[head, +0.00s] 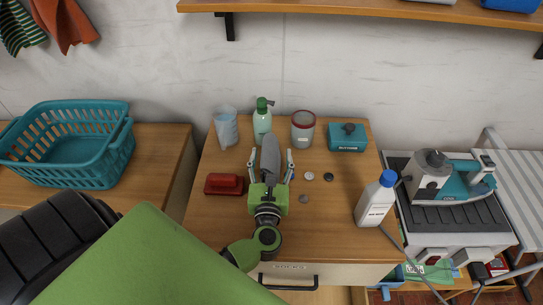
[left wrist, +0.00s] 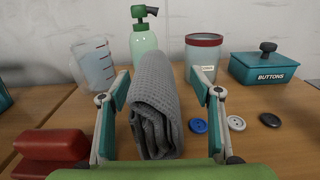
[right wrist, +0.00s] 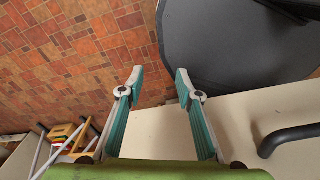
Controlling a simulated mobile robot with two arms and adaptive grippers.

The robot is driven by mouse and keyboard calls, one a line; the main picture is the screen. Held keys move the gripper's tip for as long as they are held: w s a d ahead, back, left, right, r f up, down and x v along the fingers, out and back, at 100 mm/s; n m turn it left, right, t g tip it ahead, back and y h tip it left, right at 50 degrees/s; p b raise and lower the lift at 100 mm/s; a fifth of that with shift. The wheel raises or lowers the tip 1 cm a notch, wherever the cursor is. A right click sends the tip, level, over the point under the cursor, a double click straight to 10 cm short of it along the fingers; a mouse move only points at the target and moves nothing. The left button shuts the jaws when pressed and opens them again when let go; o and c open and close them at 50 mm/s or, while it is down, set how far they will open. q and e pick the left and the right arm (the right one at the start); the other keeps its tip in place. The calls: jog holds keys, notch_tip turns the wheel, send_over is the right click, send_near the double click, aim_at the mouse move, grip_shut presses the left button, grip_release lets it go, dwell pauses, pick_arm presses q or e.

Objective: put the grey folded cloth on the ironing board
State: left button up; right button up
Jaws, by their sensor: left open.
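The grey folded cloth (head: 270,152) stands on the wooden cabinet top, between the green pump bottle and my left gripper. In the left wrist view the cloth (left wrist: 155,105) is upright, with its folded layers facing me. My left gripper (head: 271,160) is open, with one finger on each side of the cloth; small gaps show beside it. The ironing board (head: 522,180), with a grey-and-white striped cover, is at the far right, partly cut off by the frame. My right gripper (right wrist: 155,80) is open and empty in the right wrist view, above the floor and a pale cabinet front.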

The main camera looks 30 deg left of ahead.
pick_arm(q)
jog(key=shift+x, duration=0.75)
jog(key=c, duration=1.3)
jog(key=shift+r, duration=0.5)
jog(key=s+r, duration=0.1)
jog(key=r, duration=0.1)
jog(key=s+r, duration=0.2)
jog(key=r, duration=0.1)
jog(key=s+d+r+b, duration=0.1)
jog(key=s+r, duration=0.1)
jog(key=r, duration=0.1)
jog(key=shift+s+d, duration=0.1)
jog(key=shift+d, duration=0.05)
jog(key=s+d+r+b, duration=0.2)
jog(key=s+r+b, duration=0.1)
jog(key=s, duration=0.4)
jog(key=s+d+f+m+t+h, duration=0.1)
jog(key=d+f+m+h, duration=0.1)
jog(key=d+m+h, duration=0.1)
jog(key=s+d+f+m+t+h, duration=0.1)
jog(key=s+d+f+m+h, duration=0.1)
jog(key=d+h, duration=0.4)
jog(key=shift+d+m+t, duration=0.3)
jog(key=shift+d+m, duration=0.3)
jog(key=shift+d, duration=0.25)
jog(key=shift+s+a, duration=0.1)
jog(key=shift+a, duration=0.05)
